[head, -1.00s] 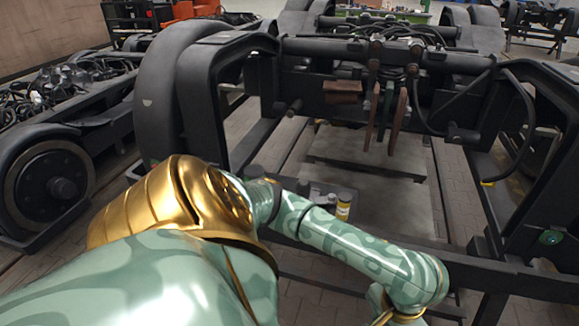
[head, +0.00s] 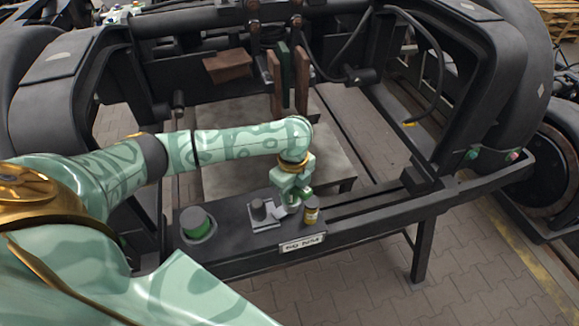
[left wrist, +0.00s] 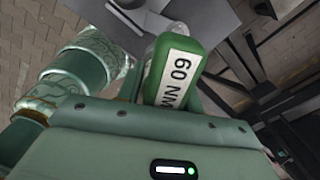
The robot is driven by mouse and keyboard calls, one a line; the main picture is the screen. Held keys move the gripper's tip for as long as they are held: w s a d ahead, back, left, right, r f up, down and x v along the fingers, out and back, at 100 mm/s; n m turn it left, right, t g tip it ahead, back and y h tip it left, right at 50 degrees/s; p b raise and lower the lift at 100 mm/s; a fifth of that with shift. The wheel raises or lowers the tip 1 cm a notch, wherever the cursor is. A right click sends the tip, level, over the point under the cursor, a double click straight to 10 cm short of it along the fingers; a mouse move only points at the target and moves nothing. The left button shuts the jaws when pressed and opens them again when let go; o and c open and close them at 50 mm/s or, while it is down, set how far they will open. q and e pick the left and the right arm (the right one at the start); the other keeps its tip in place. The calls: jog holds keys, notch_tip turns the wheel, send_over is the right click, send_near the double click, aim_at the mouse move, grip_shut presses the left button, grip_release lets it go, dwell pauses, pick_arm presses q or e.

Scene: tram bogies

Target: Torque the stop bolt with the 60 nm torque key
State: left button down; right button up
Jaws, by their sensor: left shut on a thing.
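My left gripper (head: 294,196) is low over the dark shelf, beside the small yellow-and-dark can. In the left wrist view it is shut on the green torque key (left wrist: 174,72), whose white label reads "60 NM". The key's lower part is hidden in the jaws. In the head view the key is hard to separate from the green gripper, and I cannot tell whether it touches the shelf. I cannot single out the stop bolt; small green fittings (head: 472,155) show on the bogie frame at the right. My right gripper is not in view.
Paved floor (head: 350,285) is clear in front.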

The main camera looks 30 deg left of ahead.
pick_arm(q)
jog(key=w+m, duration=0.1)
jog(key=m, duration=0.1)
jog(key=w+a+m, duration=0.1)
jog(key=w+a+m+p, duration=0.1)
jog(key=m, duration=0.1)
jog(key=shift+a+f+m, duration=0.15)
jog(key=shift+f+m, duration=0.15)
jog(key=shift+f, duration=0.1)
jog(key=shift+f+b, duration=1.1)
jog(key=shift+f, duration=1)
jog(key=shift+m, duration=1.1)
